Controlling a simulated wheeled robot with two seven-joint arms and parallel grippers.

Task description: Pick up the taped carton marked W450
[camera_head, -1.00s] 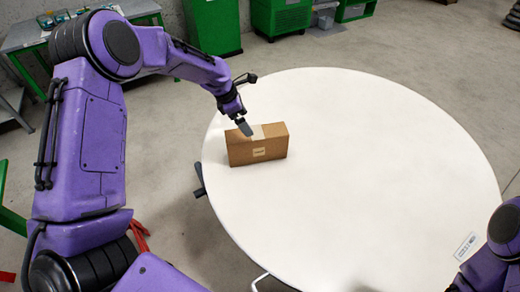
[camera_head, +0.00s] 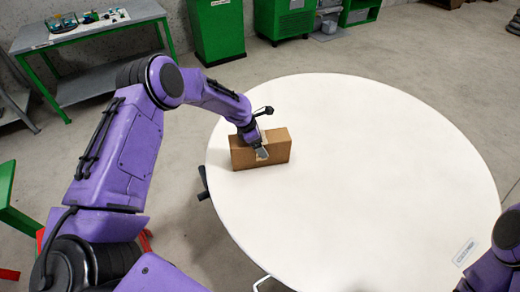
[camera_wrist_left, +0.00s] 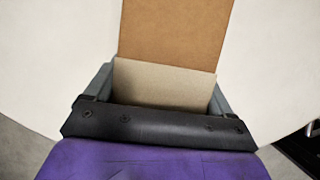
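The taped carton (camera_head: 276,150) is a brown box standing upright near the left edge of the round white table. A pale tape strip crosses it. My left gripper (camera_head: 259,143) is down over the carton, one finger in front of its front face, hiding the label there. In the left wrist view the carton (camera_wrist_left: 176,28) with its pale tape (camera_wrist_left: 163,85) lies between the two spread fingers, one on each side. Any gap is too narrow to make out, and no firm grip shows. Any W450 marking is unreadable. My right gripper is out of view.
The white table (camera_head: 370,170) is bare apart from the carton and a small label (camera_head: 464,251) near its right front edge. My right arm shows at the lower right corner. A workbench (camera_head: 90,35) and green cabinets (camera_head: 217,28) stand behind on the floor.

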